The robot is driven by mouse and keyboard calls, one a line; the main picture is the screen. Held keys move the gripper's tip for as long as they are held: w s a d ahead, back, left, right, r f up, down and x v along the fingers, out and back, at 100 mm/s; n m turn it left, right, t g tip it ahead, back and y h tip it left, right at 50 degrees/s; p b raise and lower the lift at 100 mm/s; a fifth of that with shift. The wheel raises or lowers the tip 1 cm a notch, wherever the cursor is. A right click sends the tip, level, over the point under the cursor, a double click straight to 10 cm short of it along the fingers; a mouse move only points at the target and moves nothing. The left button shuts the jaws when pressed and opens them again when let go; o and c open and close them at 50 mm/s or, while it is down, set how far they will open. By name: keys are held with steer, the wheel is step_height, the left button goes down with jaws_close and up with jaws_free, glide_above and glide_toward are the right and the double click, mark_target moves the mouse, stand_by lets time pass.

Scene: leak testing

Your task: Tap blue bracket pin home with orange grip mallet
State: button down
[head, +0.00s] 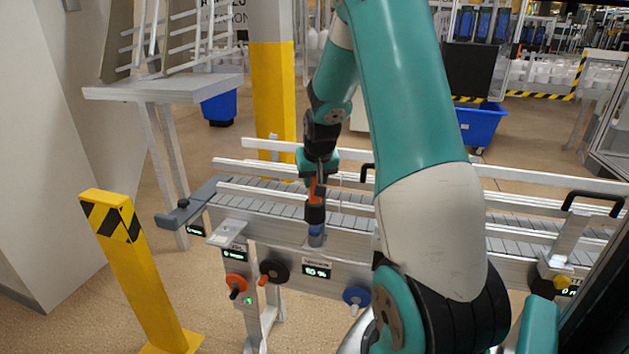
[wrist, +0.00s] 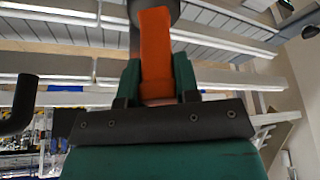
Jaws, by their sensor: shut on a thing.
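My gripper (head: 318,175) is over the near side of the conveyor, shut on the orange grip of the mallet (head: 316,192). In the wrist view the orange grip (wrist: 155,45) stands between the two green fingers. The mallet's dark head (head: 315,214) is at the lower end, just above a small blue part (head: 316,236) at the conveyor's near side rail. This blue part appears to be the bracket pin. The head is directly over it; I cannot tell whether they touch. The pin's lower part and its seat are too small to make out.
The slatted conveyor (head: 262,196) has pale guide rails on both sides. Orange, black and blue knobs (head: 356,296) and a small display (head: 317,271) are on its front. A yellow bollard (head: 135,270) stands at left front. Black curved handles (head: 592,200) rise at right.

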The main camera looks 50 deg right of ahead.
steer(key=shift+r, duration=0.45)
step_height(320, 180, down, 4)
steer(key=b, duration=0.3)
steer(key=shift+f, duration=0.25)
steer(key=shift+r+p, duration=1.55)
steer(key=shift+r, duration=0.7)
step_height(320, 180, up, 5)
steer(key=p, duration=0.4)
steer(key=shift+f, duration=0.2)
